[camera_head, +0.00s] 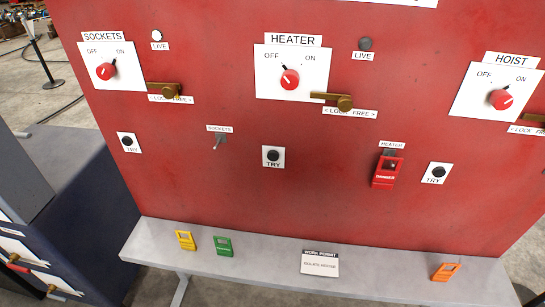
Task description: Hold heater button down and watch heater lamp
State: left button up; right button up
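The heater switch panel (265,85) is a white plate with a red knob (289,79) between OFF and ON; I cannot tell for sure which it points to. The heater lamp (366,43), labelled LIVE, is up and right of it and looks dark grey, unlit. The black round button (273,156) marked TRY sits on a white plate below the heater switch. Nothing touches or covers it. Neither of my grippers is in view.
A brass lock bar (331,98) sits below the heater knob. A red DANGER tag (386,175) hangs at the HEATER toggle. The sockets lamp (157,35) looks white. Yellow (185,240), green (223,246) and orange (445,272) tags and a work permit (320,265) are on the grey shelf (270,276).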

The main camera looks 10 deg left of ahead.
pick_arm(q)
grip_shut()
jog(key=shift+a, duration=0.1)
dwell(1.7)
